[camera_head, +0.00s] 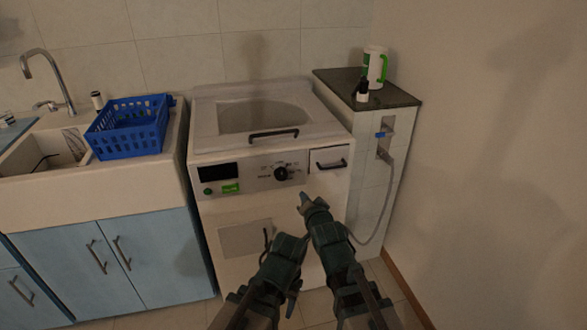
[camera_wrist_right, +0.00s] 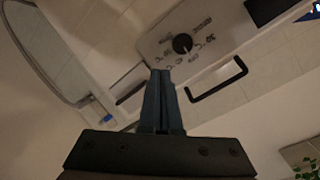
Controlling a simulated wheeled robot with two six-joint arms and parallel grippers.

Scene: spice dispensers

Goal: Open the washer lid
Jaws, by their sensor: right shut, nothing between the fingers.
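The white washer (camera_head: 245,205) stands in the middle of the head view. Its top lid (camera_head: 205,127) lies closed, with a window and a black bar handle (camera_head: 274,134) at the front edge. My right gripper (camera_head: 304,196) is shut and empty, in front of the control panel's right part, below the lid handle. In the right wrist view its fingers (camera_wrist_right: 161,73) point toward the panel, and the lid handle (camera_wrist_right: 218,80) shows apart, right of them. My left gripper (camera_head: 268,236) is low before the washer front; its fingers are not clear enough to judge.
The control panel (camera_head: 254,172) has a black dial (camera_head: 281,174), and a drawer handle (camera_head: 331,165) is right of it. A side counter (camera_head: 400,98) with a mug (camera_head: 373,66) stands at right. A blue basket (camera_head: 130,130) sits left. A hose (camera_head: 389,190) hangs at right.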

